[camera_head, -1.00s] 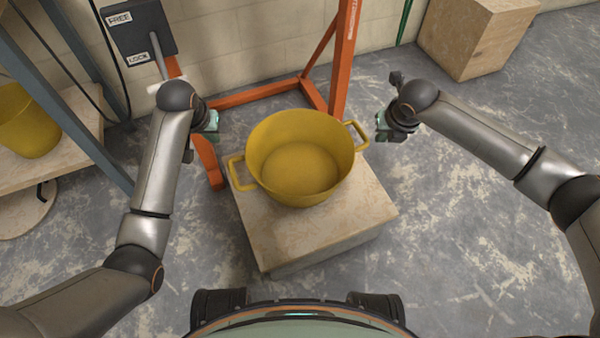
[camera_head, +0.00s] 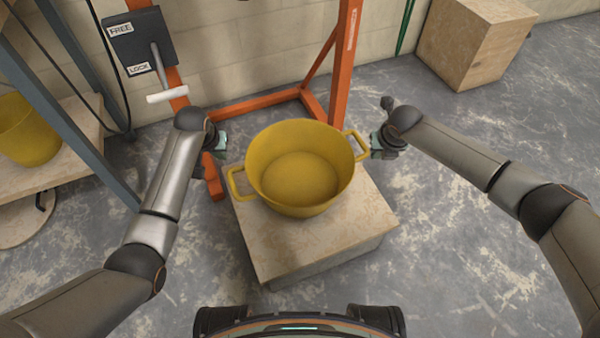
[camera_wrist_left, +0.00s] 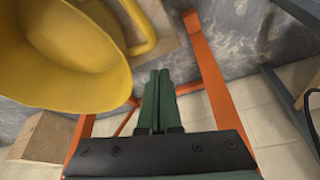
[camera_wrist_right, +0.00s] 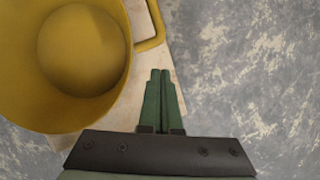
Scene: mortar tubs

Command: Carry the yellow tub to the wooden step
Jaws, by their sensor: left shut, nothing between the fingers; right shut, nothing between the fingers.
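The yellow tub (camera_head: 300,178) stands upright and empty on a low wooden block (camera_head: 305,240) in the middle of the head view. Its left handle (camera_head: 236,183) and right handle (camera_head: 357,143) stick out at the sides. My left gripper (camera_head: 220,142) is shut and empty, beyond the left handle and apart from it. In the left wrist view its fingers (camera_wrist_left: 158,75) point down beside the tub (camera_wrist_left: 65,60). My right gripper (camera_head: 377,146) is shut and empty, just right of the right handle. In the right wrist view its fingers (camera_wrist_right: 160,75) are beside the handle (camera_wrist_right: 152,28); contact is unclear.
Another wooden block (camera_head: 473,45) stands by the back wall at right. An orange frame (camera_head: 342,65) with a lever box (camera_head: 140,40) marked FREE and LOCK stands behind the tub. A second yellow tub (camera_head: 28,130) sits on a shelf at left. The right floor is open.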

